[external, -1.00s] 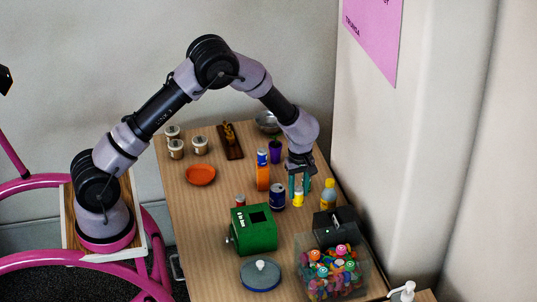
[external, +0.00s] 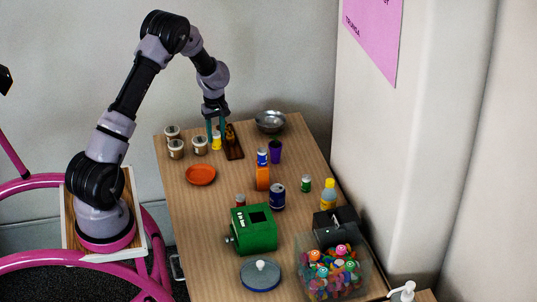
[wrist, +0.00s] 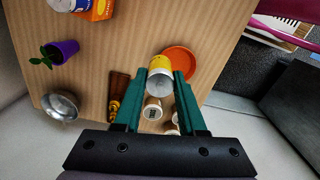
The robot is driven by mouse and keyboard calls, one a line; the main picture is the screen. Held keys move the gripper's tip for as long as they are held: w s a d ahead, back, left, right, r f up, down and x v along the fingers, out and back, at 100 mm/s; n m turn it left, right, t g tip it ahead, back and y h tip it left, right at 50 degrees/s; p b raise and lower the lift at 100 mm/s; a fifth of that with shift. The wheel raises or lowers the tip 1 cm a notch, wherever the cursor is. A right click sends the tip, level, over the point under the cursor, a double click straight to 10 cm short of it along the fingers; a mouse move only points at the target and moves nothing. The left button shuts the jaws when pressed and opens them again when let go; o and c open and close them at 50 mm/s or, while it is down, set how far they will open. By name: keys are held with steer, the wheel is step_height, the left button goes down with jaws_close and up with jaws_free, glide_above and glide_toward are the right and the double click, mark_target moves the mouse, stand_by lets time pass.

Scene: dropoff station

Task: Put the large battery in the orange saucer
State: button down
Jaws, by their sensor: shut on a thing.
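My gripper (external: 216,131) is shut on the large battery (external: 217,142), a yellow cylinder with a white band. In the wrist view the battery (wrist: 160,66) sits between the green fingers (wrist: 160,77), its silver end facing the camera. The orange saucer (external: 201,175) lies on the table, nearer the camera and a little left of the battery in the external view. In the wrist view the saucer (wrist: 186,58) shows just beyond the battery, partly hidden by it and a finger. The saucer looks empty where visible.
Several small jars (external: 176,149) stand left of my gripper. A metal bowl (external: 270,121), purple cup (external: 275,151) and orange box (external: 263,178) stand farther right.

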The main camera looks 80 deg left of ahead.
steer(key=s+a, duration=0.5)
steer(key=s, duration=0.1)
glide_above(201, 176)
steer(key=shift+f, duration=7.5)
steer(key=shift+f, duration=0.2)
steer(key=shift+c, duration=2.4)
jaws_free()
steer(key=shift+r, duration=0.1)
step_height(201, 176, up, 12)
